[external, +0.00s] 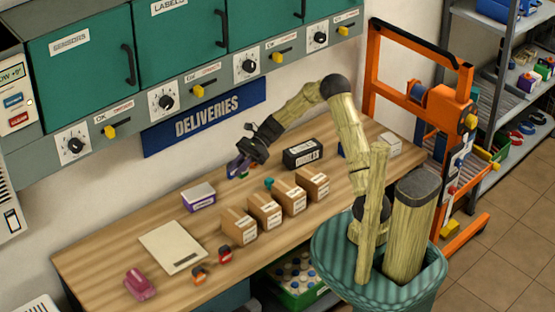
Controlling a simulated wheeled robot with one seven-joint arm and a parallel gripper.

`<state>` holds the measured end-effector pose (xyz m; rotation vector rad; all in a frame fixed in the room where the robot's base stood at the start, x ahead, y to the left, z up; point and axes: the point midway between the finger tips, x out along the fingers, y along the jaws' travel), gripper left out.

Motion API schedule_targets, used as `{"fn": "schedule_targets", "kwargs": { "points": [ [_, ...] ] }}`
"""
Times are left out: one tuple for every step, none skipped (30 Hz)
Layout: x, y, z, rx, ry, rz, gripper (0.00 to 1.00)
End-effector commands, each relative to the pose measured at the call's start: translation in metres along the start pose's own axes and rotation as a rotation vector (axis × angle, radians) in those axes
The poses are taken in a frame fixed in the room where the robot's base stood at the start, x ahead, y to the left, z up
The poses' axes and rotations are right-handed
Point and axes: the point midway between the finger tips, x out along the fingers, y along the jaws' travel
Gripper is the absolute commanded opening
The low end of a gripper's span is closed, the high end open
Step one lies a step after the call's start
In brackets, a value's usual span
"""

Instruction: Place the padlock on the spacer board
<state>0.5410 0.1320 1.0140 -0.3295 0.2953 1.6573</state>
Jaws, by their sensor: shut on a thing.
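My gripper (243,163) is above the back middle of the wooden workbench, pointing down and to the left. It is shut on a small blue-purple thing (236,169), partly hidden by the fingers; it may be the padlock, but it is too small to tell. A flat pale board (168,243) with a small label, seemingly the spacer board, lies on the bench at the front left, well to the left of my gripper. Its top looks bare. Small orange-and-black (199,275) and red-and-black (225,255) things lie just off its right end; their kind is unclear.
A purple-and-white box (198,196) stands between my gripper and the board. Several brown cartons (264,211) line the bench's front middle. A black labelled box (303,153) is right of the gripper. A pink thing (140,285) sits front left. Cabinets (85,70) overhang the back.

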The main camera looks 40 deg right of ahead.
Motion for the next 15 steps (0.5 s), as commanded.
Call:
{"fn": "schedule_targets", "kwargs": {
  "points": [
    [0.000, 0.000, 0.000, 0.000, 0.000, 0.000, 0.00],
    [0.000, 0.000, 0.000, 0.000, 0.000, 0.000, 0.00],
    [0.000, 0.000, 0.000, 0.000, 0.000, 0.000, 0.00],
    [0.000, 0.000, 0.000, 0.000, 0.000, 0.000, 0.00],
    [0.000, 0.000, 0.000, 0.000, 0.000, 0.000, 0.00],
    [0.000, 0.000, 0.000, 0.000, 0.000, 0.000, 0.00],
    [0.000, 0.000, 0.000, 0.000, 0.000, 0.000, 0.00],
    [0.001, 0.000, 0.000, -0.001, 0.000, 0.000, 0.00],
    [0.003, -0.001, 0.001, -0.001, 0.000, 0.000, 0.00],
    [0.005, -0.002, 0.002, -0.002, 0.001, 0.000, 0.00],
    [0.008, -0.003, 0.003, -0.003, 0.001, 0.000, 0.00],
    [0.013, -0.005, 0.005, -0.004, 0.002, -0.003, 0.00],
    [0.018, -0.006, 0.007, -0.004, 0.003, -0.005, 0.00],
    [0.025, -0.008, 0.009, -0.006, 0.004, -0.006, 0.00],
    [0.034, -0.011, 0.013, -0.007, 0.004, -0.009, 0.00]
  ]
}}
